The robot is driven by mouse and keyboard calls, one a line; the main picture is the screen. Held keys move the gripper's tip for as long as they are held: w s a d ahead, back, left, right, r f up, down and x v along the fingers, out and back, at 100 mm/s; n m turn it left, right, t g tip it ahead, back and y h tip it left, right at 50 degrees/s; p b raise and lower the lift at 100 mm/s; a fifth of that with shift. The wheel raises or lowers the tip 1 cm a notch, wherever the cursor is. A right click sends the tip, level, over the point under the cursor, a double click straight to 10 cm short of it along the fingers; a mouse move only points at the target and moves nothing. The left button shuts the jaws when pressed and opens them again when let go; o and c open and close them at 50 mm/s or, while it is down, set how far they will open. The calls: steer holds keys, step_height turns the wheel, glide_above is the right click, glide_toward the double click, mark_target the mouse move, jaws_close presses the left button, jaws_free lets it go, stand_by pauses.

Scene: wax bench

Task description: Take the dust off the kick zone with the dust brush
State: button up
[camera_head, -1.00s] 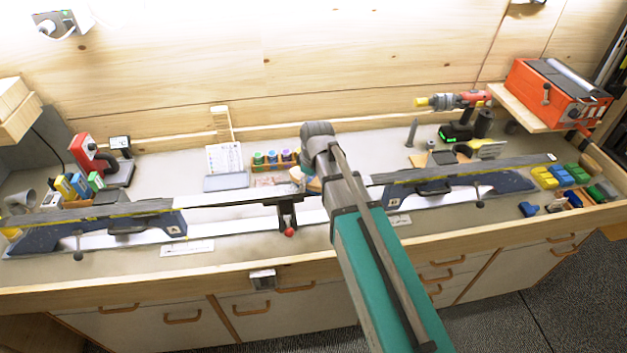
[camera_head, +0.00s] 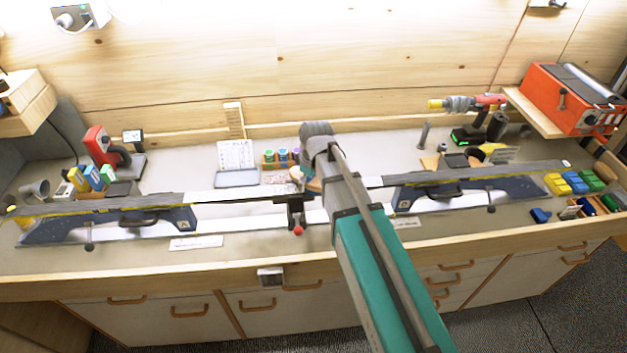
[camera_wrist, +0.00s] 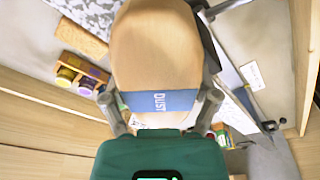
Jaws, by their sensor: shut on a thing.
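My gripper (camera_wrist: 160,104) is shut on the dust brush (camera_wrist: 155,50), a rounded wooden block with a blue band reading DUST. In the head view a tan part of the brush (camera_head: 313,184) shows beside my arm, near the middle of the ski; the gripper itself is mostly hidden there. The ski (camera_head: 130,206) lies lengthwise across the bench on blue-black supports, with a central clamp (camera_head: 296,212). The kick zone seems to be its middle stretch (camera_head: 235,196), partly behind my arm. I cannot tell whether the bristles touch it.
Small coloured jars (camera_head: 282,156) and a white card (camera_head: 236,156) stand behind the ski. A red tool (camera_head: 103,146) stands at left, a cordless drill (camera_head: 488,112) and an orange machine (camera_head: 568,98) at right. Coloured blocks (camera_head: 575,183) lie at the right end.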

mark_target(260, 190)
steer(key=shift+a, duration=0.35)
steer(key=shift+s+a+f, duration=0.1)
steer(key=shift+s+a, duration=0.05)
steer(key=shift+a, duration=0.65)
steer(key=shift+s+a, duration=0.1)
steer(key=shift+a, duration=0.7)
steer(key=shift+a, duration=0.1)
steer(key=shift+s+a, duration=0.1)
steer(key=shift+a, duration=1.5)
steer(key=shift+a, duration=0.15)
steer(key=shift+s+a, duration=0.2)
steer(key=shift+a, duration=1.35)
steer(key=shift+s+a, duration=0.1)
steer(key=shift+a, duration=1.6)
